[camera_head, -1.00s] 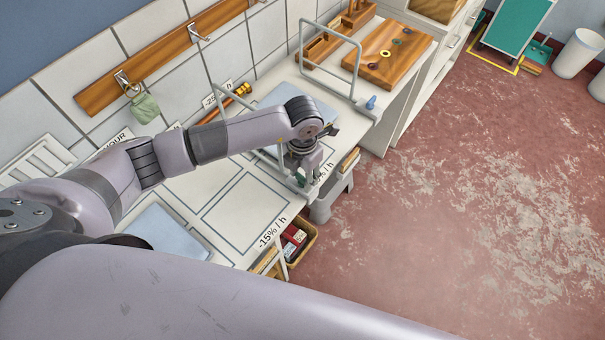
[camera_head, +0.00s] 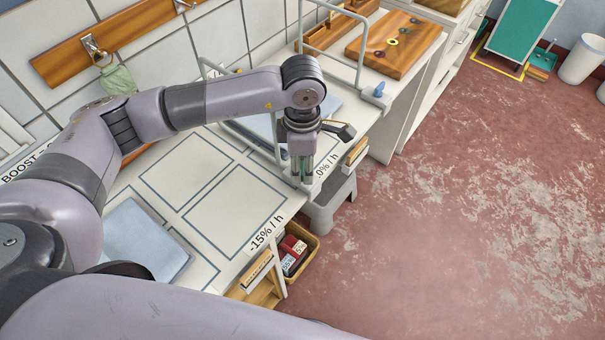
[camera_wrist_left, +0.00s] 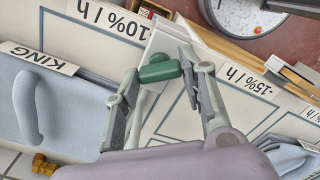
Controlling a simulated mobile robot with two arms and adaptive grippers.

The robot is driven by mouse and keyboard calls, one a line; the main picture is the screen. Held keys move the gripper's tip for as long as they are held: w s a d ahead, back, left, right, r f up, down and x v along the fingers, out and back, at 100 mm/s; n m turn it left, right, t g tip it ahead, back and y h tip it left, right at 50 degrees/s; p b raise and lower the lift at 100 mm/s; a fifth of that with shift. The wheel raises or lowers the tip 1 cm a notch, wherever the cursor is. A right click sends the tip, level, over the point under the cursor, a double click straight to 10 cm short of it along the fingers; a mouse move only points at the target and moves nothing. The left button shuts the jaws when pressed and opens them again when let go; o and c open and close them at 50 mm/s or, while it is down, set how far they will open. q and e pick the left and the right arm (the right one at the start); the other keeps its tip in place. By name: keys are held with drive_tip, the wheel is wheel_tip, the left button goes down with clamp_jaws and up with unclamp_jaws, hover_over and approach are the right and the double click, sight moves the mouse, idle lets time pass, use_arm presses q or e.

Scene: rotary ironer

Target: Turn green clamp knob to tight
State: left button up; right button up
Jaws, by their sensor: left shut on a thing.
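The green clamp knob (camera_wrist_left: 160,68) shows in the left wrist view at the front edge of the white table, beside the "10% / h" label. My left gripper (camera_wrist_left: 165,76) has its fingers on either side of the knob and is shut on it. In the head view my left gripper (camera_head: 302,176) points down at the table edge, by the foot of a grey bent-tube frame. There the fingers largely hide the knob, and its turn position cannot be told. My right gripper is out of view.
A blue knob (camera_head: 379,89) sits at the table edge by another tube frame (camera_head: 362,50). A wooden board (camera_head: 396,42) lies behind. Folded blue cloth (camera_head: 145,240) lies at the left. A grey step stool (camera_head: 330,205) and a box (camera_head: 292,258) stand below the edge. The red floor at right is open.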

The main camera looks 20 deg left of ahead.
sight(302, 167)
use_arm(q)
drive_tip(key=m+b, duration=0.1)
drive_tip(key=b, duration=0.1)
drive_tip(key=m+b, duration=0.2)
drive_tip(key=b, duration=0.1)
drive_tip(key=m+b, duration=0.2)
drive_tip(key=shift+f+b, duration=0.25)
drive_tip(key=shift+b, duration=0.05)
drive_tip(key=shift+r+m+b, duration=0.3)
drive_tip(key=shift+m+b, duration=1)
drive_tip(key=shift+b, duration=0.1)
drive_tip(key=o, duration=1.2)
drive_tip(key=shift+c, duration=0.2)
wheel_tip(302, 167, up, 12)
